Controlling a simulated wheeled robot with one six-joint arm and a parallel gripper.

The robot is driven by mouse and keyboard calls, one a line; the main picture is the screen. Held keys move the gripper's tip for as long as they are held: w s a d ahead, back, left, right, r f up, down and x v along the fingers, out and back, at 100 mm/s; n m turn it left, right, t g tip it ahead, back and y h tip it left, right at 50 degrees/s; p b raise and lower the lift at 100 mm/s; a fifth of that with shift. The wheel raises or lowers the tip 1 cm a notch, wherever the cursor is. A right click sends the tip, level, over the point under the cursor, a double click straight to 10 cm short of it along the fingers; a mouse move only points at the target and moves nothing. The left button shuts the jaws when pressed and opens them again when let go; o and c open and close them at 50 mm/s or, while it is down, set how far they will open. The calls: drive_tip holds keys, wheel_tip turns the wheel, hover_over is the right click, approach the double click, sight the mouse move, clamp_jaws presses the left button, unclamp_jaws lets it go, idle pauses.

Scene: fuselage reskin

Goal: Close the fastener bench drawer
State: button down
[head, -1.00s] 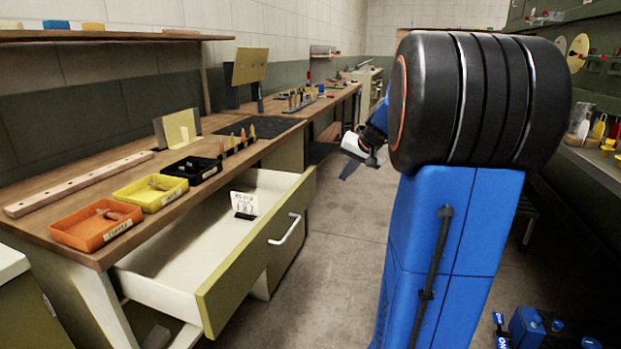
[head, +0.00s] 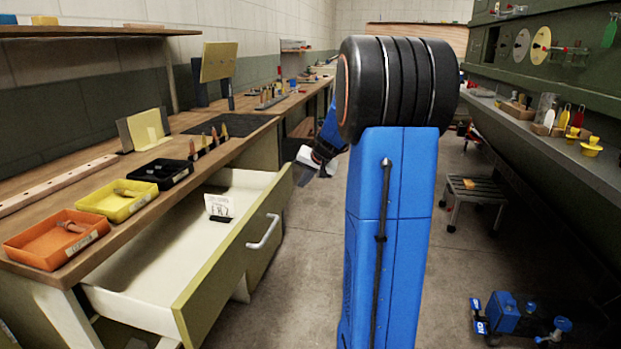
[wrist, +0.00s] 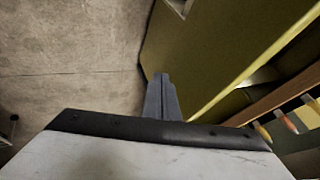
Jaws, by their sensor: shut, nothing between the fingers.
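The fastener bench drawer (head: 237,268) stands pulled out from the wooden bench, with an olive front and a silver bar handle (head: 263,232). A small white card in a black holder (head: 219,207) stands inside it. My gripper (head: 300,177) is just beyond the far upper end of the drawer front, on its right. In the wrist view my gripper's fingers (wrist: 161,92) are together and empty, close beside the olive drawer front (wrist: 215,45). I cannot tell whether they touch it. The inner back of the drawer is hidden under the bench.
Orange (head: 55,238), yellow (head: 118,199) and black trays (head: 160,173) sit on the bench top. The floor (head: 305,285) right of the drawer is clear. A step stool (head: 474,190) and a blue tool (head: 503,312) stand at the right, below a grey shelf.

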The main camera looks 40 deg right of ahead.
sight(237, 179)
drive_tip(key=shift+w+a, duration=0.75)
drive_tip(key=shift+w, duration=0.25)
drive_tip(key=w+a, duration=0.4)
drive_tip(key=w, duration=0.2)
drive_tip(key=w+a, duration=0.4)
drive_tip(key=w, duration=0.2)
drive_tip(key=w+a, duration=0.5)
drive_tip(key=w, duration=0.1)
drive_tip(key=shift+w+a, duration=0.1)
drive_tip(key=shift+w, duration=0.05)
